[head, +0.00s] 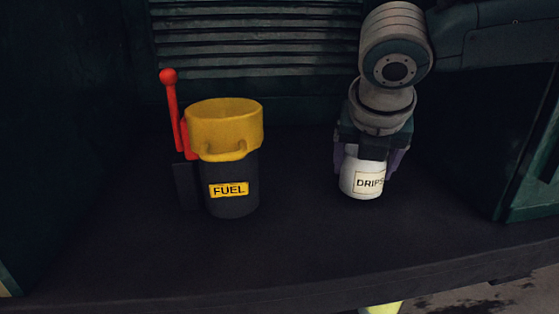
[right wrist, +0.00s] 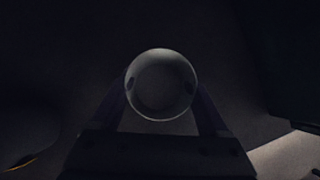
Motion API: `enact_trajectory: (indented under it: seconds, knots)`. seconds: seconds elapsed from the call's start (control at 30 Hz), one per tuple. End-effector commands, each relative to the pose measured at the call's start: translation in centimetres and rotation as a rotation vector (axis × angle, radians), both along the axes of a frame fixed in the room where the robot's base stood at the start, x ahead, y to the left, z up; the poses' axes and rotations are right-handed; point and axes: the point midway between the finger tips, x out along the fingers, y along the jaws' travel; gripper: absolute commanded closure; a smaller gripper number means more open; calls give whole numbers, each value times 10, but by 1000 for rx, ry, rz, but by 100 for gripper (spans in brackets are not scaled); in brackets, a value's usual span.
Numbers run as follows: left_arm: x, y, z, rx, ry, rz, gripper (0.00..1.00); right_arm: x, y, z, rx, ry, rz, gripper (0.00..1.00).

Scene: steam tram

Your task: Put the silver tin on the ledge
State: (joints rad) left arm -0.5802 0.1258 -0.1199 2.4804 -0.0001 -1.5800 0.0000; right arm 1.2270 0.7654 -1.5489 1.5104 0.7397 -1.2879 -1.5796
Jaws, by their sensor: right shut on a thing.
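The silver tin (head: 362,182) is a pale, round can with a label reading "DRIPS". It is upright at the ledge (head: 300,255), a dark flat shelf with a front edge. My right gripper (head: 370,165) comes from above and is shut on the tin, with a finger on each side. I cannot tell whether the tin's bottom touches the ledge. In the right wrist view the tin's round open top (right wrist: 161,86) sits between the two fingers (right wrist: 160,105). My left gripper is not in view.
A dark can labelled "FUEL" (head: 232,190) with a yellow top stands left of the tin. A red-knobbed lever (head: 172,110) rises beside it. A louvred panel (head: 255,45) is behind, and a green box-like panel (head: 530,170) is at right. The ledge's front middle is clear.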

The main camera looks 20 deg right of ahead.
Motion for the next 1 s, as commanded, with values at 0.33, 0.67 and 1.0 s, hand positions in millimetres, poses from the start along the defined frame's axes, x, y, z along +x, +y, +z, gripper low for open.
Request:
enact_trajectory:
  seconds: [0.33,0.67,1.0]
  knots:
    - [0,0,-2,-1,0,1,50,0,0,-9,-1,-1,0,80]
    - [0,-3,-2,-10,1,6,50,0,0,-10,-1,-1,0,0]
    - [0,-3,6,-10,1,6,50,-7,6,10,2,-2,3,0]
